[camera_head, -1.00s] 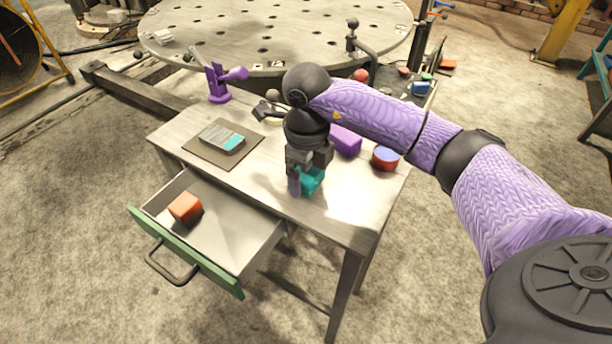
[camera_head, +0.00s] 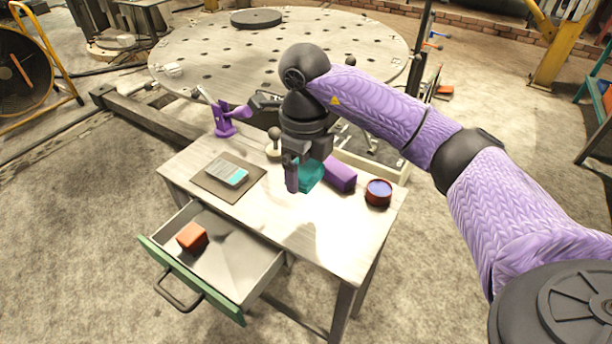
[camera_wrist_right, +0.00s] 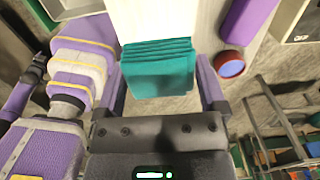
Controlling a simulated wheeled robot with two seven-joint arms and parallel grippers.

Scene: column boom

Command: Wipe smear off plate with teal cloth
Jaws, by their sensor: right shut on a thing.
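The teal cloth (camera_head: 311,174) is folded and held in my right gripper (camera_head: 303,172), above the table (camera_head: 290,215). In the right wrist view the cloth (camera_wrist_right: 158,72) fills the space between the two fingers of my right gripper (camera_wrist_right: 160,88). A flat grey rectangular piece (camera_head: 224,169), likely the plate, lies on a brown mat (camera_head: 206,187) at the table's left. A pale teal patch, perhaps the smear (camera_head: 238,177), shows on its right end. The cloth is well to the right of it, apart from it. My left gripper is not in view.
A purple block (camera_head: 340,175) and a round red and blue container (camera_head: 378,192) stand right of the cloth. A purple stand (camera_head: 224,122) is at the back left. The green-fronted drawer (camera_head: 188,281) is open, with an orange block (camera_head: 192,236) inside. The table's front middle is clear.

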